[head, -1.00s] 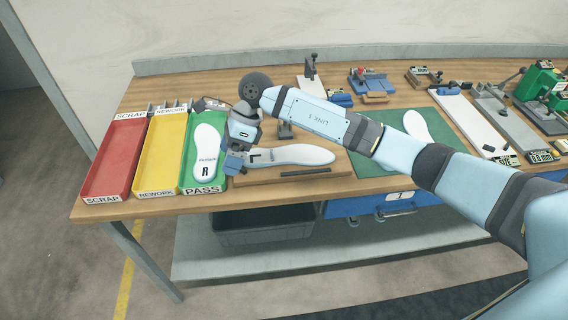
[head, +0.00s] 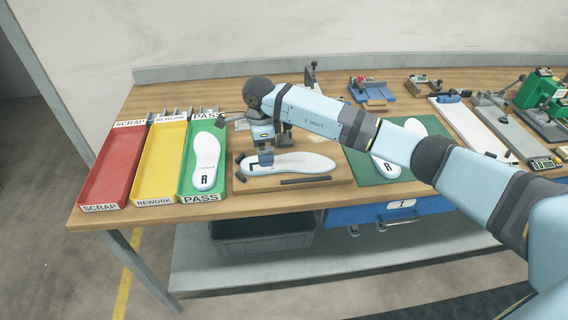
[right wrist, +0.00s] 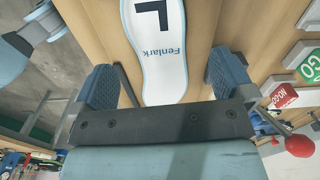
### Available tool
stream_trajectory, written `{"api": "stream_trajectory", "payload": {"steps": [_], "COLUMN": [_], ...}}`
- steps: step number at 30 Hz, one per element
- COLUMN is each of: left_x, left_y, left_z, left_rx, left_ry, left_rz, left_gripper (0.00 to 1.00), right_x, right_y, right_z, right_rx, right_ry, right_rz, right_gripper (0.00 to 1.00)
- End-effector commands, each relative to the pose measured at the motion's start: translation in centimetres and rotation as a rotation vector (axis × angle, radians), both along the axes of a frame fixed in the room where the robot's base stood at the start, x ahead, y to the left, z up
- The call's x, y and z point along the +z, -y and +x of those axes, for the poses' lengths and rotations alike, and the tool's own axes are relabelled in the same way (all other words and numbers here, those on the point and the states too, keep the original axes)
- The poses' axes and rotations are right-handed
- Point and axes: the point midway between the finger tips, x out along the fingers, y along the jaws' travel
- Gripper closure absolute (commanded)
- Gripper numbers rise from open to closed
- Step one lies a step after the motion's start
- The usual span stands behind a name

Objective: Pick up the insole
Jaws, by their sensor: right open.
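A white insole (head: 305,162) lies flat on a wooden board (head: 338,178) at the middle of the bench front. In the right wrist view the insole (right wrist: 158,60) shows a black L and the word Fenlark. My right gripper (head: 264,160) points down over the insole's left end in the head view. In the right wrist view the right gripper (right wrist: 165,78) is open, with one finger on each side of the insole's end and visible gaps. My left gripper is not in view.
Red (head: 112,170), yellow (head: 158,165) and green (head: 203,188) trays stand at the left. An insole marked R (head: 205,165) lies in the green tray. Another insole lies on a green mat (head: 360,172). A dark bar (head: 305,180) lies along the board's front.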

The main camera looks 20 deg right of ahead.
Motion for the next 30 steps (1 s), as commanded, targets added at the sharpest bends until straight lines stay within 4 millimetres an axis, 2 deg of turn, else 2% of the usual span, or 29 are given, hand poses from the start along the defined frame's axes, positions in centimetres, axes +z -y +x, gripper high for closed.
{"api": "stream_trajectory", "payload": {"steps": [10, 17, 18, 24, 25, 30], "left_x": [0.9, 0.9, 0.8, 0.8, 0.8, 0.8], "left_y": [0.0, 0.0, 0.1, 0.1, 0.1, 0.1], "left_z": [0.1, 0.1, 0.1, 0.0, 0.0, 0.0], "left_rx": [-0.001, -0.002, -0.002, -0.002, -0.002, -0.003], "left_ry": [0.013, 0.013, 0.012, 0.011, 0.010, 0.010], "left_rz": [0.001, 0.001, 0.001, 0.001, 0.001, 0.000], "left_gripper": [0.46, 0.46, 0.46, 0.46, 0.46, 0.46], "right_x": [-4.5, -5.0, -5.0, -5.0, -5.0, -5.0], "right_y": [0.0, 0.1, 0.1, 0.1, 0.1, 0.1], "right_z": [-0.4, -0.3, -0.3, -0.3, -0.3, -0.3], "right_rx": [-0.001, 0.000, 0.000, 0.000, 0.000, 0.000], "right_ry": [-0.005, -0.001, -0.001, -0.001, -0.002, -0.001], "right_rz": [0.001, 0.001, 0.001, 0.001, 0.001, 0.001], "right_gripper": [0.00, 0.00, 0.02, 0.48, 0.52, 0.52]}}
